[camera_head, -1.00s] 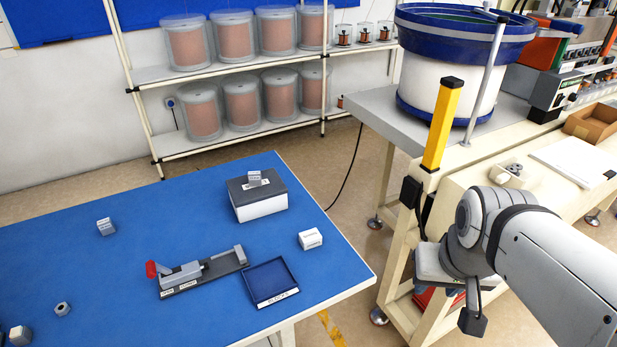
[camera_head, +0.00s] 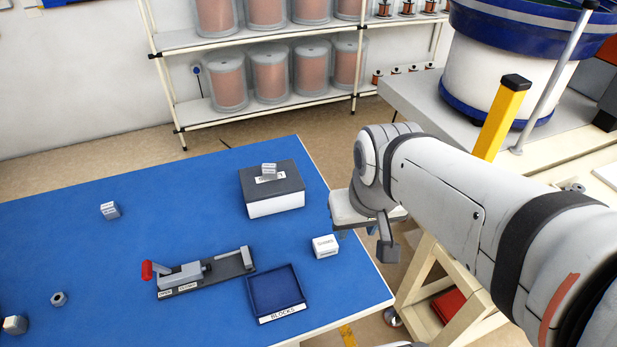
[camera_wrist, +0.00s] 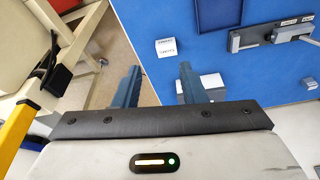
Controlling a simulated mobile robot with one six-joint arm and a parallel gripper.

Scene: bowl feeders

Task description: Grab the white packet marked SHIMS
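A white packet (camera_head: 325,246) with dark print lies on the blue table near its right edge. It also shows in the wrist view (camera_wrist: 166,47), just beyond the fingertips. Its print is too small to read with certainty as SHIMS. A small grey-white labelled block (camera_head: 269,170) sits on a dark-lidded white box (camera_head: 275,206) farther back. Another small labelled block (camera_head: 110,210) lies at the left. My gripper (camera_wrist: 160,72) is open and empty. Its two blue fingers are apart, above the table's right edge. In the head view my wrist hides part of the gripper.
A blue tray marked BLOCKS (camera_head: 304,309) lies just in front-left of the packet. A toggle clamp fixture with a red knob (camera_head: 147,270) stands left of it. A hex nut (camera_head: 59,299) lies at the front left. A yellow post (camera_head: 502,117) stands behind my arm.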

